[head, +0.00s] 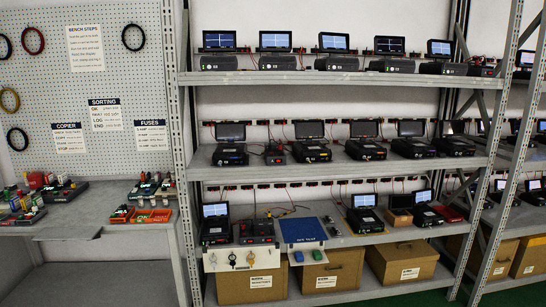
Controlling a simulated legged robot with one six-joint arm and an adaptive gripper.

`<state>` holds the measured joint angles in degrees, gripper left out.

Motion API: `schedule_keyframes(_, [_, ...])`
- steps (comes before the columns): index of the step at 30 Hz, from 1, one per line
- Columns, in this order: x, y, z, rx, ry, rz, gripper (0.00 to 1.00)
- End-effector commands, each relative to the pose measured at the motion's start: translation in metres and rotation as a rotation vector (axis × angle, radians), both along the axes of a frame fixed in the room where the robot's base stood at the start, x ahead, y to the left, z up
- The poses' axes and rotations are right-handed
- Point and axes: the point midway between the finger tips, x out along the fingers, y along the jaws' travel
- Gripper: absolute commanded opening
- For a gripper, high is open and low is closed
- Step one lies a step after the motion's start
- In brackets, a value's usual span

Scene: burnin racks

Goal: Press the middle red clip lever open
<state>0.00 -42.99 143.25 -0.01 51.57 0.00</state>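The red clip lever cannot be picked out for certain at this distance. Small red parts show on two dark boxes (257,230) on the lower shelf, beside a small screen unit (215,222). Another dark box (275,154) with small red parts sits on the middle shelf, between screen units. The position of any lever is too small to tell. My gripper is not in view.
A grey metal rack (330,78) holds several screen units. A workbench (70,229) with orange trays (150,216) stands left under a pegboard. Green floor (410,298) shows at the lower right.

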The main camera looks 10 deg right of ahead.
Motion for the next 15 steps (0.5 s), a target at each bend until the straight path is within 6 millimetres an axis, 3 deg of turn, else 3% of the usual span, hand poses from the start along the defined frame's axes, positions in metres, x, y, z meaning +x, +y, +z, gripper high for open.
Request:
schedule_keyframes(12, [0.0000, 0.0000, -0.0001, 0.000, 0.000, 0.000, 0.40])
schedule_keyframes(13, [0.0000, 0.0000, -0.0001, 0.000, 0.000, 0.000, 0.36])
schedule_keyframes(15, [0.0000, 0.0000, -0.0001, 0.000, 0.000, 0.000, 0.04])
